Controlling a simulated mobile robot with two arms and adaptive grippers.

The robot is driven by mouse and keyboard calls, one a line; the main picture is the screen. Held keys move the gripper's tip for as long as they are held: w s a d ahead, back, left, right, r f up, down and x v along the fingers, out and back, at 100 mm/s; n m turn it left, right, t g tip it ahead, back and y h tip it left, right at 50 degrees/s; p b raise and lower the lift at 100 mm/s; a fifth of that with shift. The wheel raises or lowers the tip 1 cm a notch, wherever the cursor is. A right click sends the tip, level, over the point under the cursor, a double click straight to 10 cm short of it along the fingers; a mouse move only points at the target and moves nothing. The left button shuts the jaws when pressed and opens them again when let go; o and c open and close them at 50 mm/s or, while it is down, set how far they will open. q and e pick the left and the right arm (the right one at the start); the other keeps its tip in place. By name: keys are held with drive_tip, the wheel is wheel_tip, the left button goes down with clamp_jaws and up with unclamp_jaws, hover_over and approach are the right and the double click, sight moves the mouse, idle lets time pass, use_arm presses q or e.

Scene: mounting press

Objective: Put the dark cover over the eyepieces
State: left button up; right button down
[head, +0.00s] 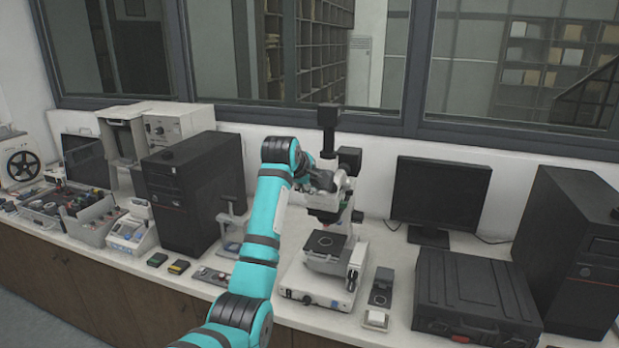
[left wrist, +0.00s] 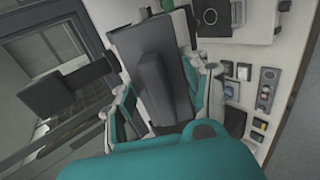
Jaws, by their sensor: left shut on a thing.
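The microscope (head: 320,285) stands on the bench with a pale base, a dark stage and a dark camera block on a post (head: 328,117). A dark boxy piece, which looks like the cover (head: 350,160), is at the gripper's far end. In the left wrist view my left gripper (left wrist: 168,95) is shut on this dark cover (left wrist: 150,45), which lies between the teal fingers. The eyepieces are hidden, so I cannot tell whether the cover touches them. My right gripper is not in view.
A black computer tower (head: 190,190) stands left of the microscope. A monitor (head: 440,195) and a black case (head: 470,295) are to the right. Small devices (head: 380,290) sit beside the base. Windows (head: 300,50) are behind the bench.

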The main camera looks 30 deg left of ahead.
use_arm(q)
drive_tip(key=shift+w+f, duration=0.15)
drive_tip(key=shift+w, duration=0.05)
drive_tip(key=o, duration=1.2)
drive_tip(key=v, duration=1.2)
